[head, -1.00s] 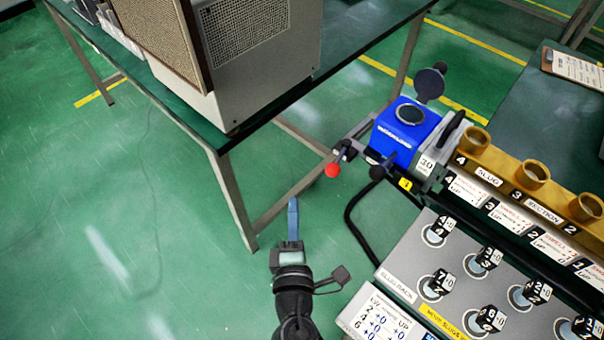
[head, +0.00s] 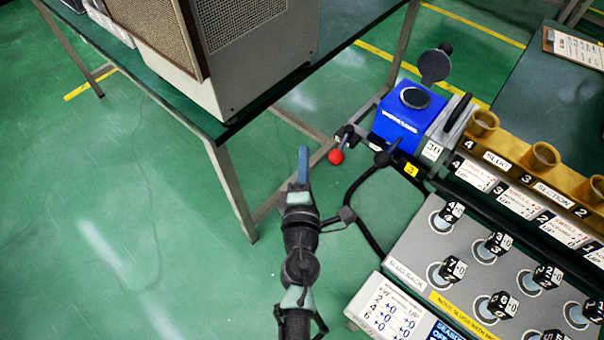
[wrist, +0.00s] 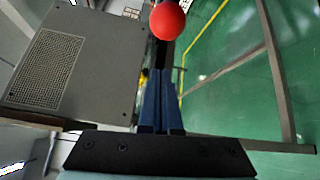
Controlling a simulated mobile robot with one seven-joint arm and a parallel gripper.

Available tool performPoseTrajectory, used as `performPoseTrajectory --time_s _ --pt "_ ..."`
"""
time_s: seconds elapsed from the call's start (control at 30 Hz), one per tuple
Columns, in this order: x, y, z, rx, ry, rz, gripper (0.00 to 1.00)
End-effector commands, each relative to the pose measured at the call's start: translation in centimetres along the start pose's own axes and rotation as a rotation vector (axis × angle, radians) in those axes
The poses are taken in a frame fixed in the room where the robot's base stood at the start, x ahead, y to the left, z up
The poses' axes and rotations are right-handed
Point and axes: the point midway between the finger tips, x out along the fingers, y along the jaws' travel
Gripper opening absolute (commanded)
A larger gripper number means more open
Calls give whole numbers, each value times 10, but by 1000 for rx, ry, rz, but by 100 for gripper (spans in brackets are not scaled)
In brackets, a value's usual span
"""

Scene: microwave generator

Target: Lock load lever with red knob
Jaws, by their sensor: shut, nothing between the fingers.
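The red knob (head: 336,157) sits on the load lever at the left side of the blue box (head: 402,121). In the wrist view the red knob (wrist: 167,21) is at the top, just beyond the fingertips and apart from them as far as I can tell. My gripper (head: 303,152) is left of the red knob in the head view, blue fingers pointing up and away. In the wrist view my gripper (wrist: 161,75) has its two blue fingers together with nothing between them. The lever's shaft is mostly hidden behind the knob in the wrist view.
A green table (head: 228,134) with a beige cabinet (head: 241,50) stands to the left. A black bent tube (head: 366,226) runs in front of the blue box. The grey slug rack (head: 415,250) is at lower right. Green floor (head: 120,230) is clear at lower left.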

Motion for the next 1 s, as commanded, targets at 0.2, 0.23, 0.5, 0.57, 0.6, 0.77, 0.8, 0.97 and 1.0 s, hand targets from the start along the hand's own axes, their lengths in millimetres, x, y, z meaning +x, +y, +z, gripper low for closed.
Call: performPoseTrajectory --time_s 0.2,0.23,0.5,0.57,0.6,0.77,0.8,0.97,1.0 --pt "-13 -1 30 1 -7 -6 0" --pt "-13 -1 32 1 -7 -6 0" --pt "-15 -2 35 2 -5 -4 0" --pt "-15 -2 35 2 -5 -4 0" --pt "-15 -2 35 2 -5 -4 0" --pt "-20 -2 44 3 -5 -6 0" --pt "-22 -3 48 3 -6 -6 0" --pt "-28 -6 59 1 -4 -5 0" --pt "-28 -6 60 2 -4 -5 0"
